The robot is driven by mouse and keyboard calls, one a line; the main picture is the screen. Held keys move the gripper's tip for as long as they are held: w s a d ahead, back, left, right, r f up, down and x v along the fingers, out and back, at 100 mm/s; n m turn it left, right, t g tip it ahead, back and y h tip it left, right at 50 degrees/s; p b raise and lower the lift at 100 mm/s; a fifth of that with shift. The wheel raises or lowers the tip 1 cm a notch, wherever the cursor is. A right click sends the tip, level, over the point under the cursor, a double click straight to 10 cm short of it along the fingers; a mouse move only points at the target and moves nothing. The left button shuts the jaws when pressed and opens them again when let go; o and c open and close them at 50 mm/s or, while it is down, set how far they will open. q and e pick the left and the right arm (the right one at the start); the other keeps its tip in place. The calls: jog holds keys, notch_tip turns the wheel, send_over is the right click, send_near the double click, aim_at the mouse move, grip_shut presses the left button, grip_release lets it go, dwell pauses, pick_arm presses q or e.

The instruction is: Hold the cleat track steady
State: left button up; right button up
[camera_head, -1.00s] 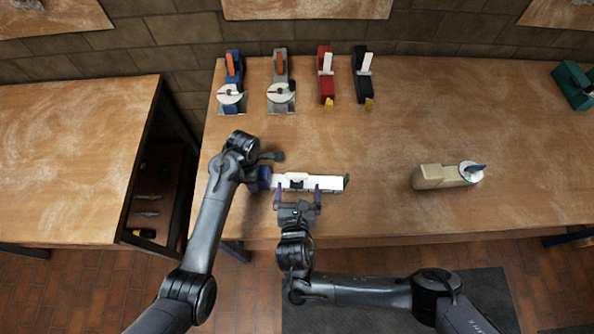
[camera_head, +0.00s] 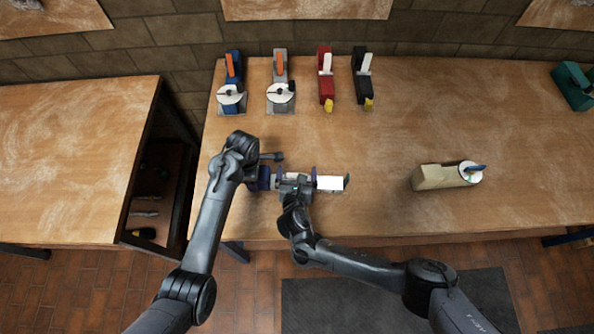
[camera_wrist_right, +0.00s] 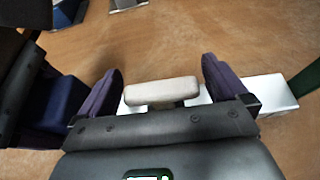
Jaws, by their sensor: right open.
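The cleat track is a white bar (camera_head: 330,184) lying left to right near the table's front edge; it also shows in the right wrist view (camera_wrist_right: 270,91). A pale rounded cleat (camera_wrist_right: 160,92) stands up from it. My right gripper (camera_head: 296,173) is open over the track, its purple fingers on either side of the cleat with gaps visible in the right wrist view (camera_wrist_right: 163,78). My left gripper (camera_head: 262,178) is at the track's left end, beside dark blue; its fingers are not clear. A green piece (camera_head: 346,181) is at the right end.
A beige dispenser-like object (camera_head: 436,177) lies to the right. Blue (camera_head: 233,70), grey (camera_head: 280,68), red (camera_head: 326,80) and black (camera_head: 361,80) devices stand at the back left. A green object (camera_head: 573,86) is at far right. The table's middle is clear.

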jog(key=shift+w+f, duration=0.15)
jog(key=shift+w, duration=0.2)
